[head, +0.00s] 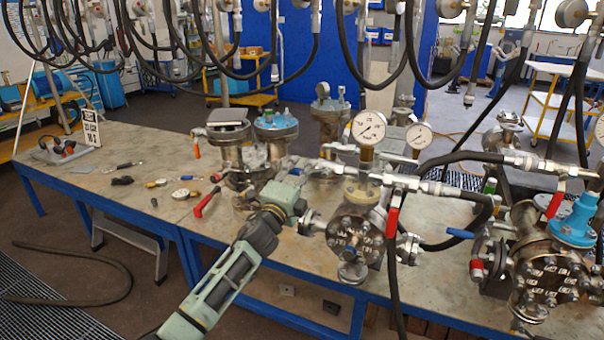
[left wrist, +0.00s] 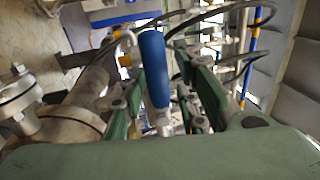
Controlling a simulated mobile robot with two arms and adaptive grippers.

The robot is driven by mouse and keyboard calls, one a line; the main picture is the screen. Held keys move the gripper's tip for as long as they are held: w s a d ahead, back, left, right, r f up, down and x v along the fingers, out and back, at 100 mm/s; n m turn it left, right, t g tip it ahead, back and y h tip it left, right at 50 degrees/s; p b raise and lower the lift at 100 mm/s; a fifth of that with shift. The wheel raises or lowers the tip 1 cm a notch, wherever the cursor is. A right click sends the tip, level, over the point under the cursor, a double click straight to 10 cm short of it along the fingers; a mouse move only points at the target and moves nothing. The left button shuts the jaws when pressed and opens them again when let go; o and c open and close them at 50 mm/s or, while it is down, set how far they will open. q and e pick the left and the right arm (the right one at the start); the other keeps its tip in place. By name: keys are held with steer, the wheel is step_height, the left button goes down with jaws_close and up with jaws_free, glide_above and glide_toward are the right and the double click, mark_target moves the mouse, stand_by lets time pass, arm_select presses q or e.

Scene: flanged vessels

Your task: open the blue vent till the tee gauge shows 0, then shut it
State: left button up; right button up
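The blue vent handle (left wrist: 153,68) stands between the green fingers of my left gripper (left wrist: 165,95) in the left wrist view, with gaps showing on both sides. In the head view my left gripper (head: 306,174) reaches in beside the pipework at the left of the flanged vessel (head: 352,237); a small bit of blue (head: 296,171) shows at its fingers. A small gauge (head: 418,136) stands on the pipe tee line, with a larger gauge (head: 369,127) on a brass fitting to its left. I cannot read either needle surely. My right gripper is not in view.
A red-handled valve (head: 392,221) and a black hose hang right of the vessel. Another vessel with a blue cap (head: 575,220) stands at the right. Loose tools and small gauges lie on the left bench (head: 130,215). Hoses hang overhead.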

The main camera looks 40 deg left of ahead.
arm_select(q)
steer(key=shift+o, duration=0.3)
steer(key=shift+f, duration=0.1)
steer(key=v, duration=1.2)
stand_by(2.6)
